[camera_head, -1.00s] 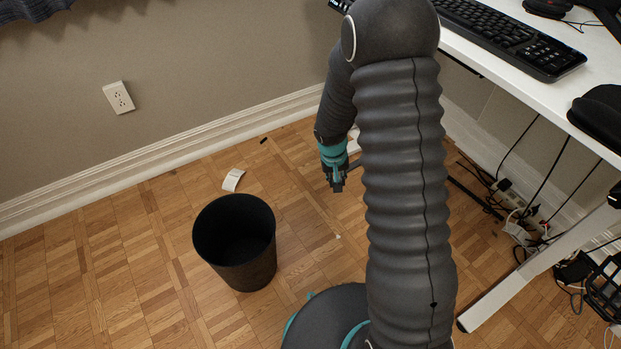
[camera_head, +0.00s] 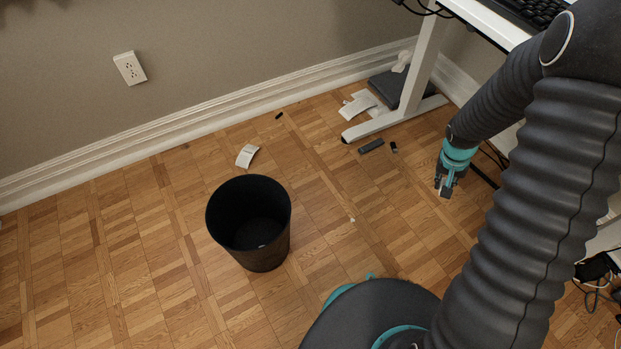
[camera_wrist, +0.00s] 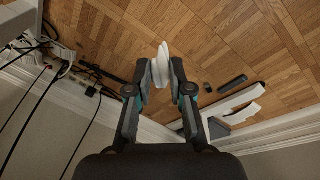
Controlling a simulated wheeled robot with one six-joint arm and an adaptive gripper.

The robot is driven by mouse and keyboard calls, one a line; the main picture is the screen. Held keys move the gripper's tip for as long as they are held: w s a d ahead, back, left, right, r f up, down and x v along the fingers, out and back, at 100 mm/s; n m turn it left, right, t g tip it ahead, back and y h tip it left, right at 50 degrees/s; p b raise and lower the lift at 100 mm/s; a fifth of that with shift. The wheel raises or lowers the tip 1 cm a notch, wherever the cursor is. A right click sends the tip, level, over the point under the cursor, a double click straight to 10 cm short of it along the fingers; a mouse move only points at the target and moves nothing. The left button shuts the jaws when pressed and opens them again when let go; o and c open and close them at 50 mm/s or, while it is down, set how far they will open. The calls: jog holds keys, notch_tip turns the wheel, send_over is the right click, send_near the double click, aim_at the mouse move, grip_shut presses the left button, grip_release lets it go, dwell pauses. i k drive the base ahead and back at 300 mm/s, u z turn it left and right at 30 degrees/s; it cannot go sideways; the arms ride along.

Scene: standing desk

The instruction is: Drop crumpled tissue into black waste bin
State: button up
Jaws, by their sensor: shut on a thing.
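The black waste bin (camera_head: 277,240) stands upright on the wood floor at centre left in the head view. A small pale spot shows at its bottom; I cannot tell what it is. My gripper (camera_head: 446,188) hangs low at the right, well apart from the bin. In the wrist view my gripper (camera_wrist: 161,88) is shut on a white, thin-looking piece, the tissue (camera_wrist: 162,64), which sticks out past the fingertips. In the head view the tissue is too small to make out clearly.
A white paper slip (camera_head: 247,155) lies behind the bin. A dark remote-like bar (camera_head: 371,146), papers (camera_head: 358,105) and a dark flat box (camera_head: 389,88) lie near the white desk leg (camera_head: 418,65). Cables (camera_head: 594,282) lie at lower right. The floor between gripper and bin is mostly clear.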

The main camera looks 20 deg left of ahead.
aim_at(265, 242)
jog(key=k, duration=1.6)
jog(key=u, duration=1.05)
jog(key=i, duration=1)
jog(key=z, duration=0.05)
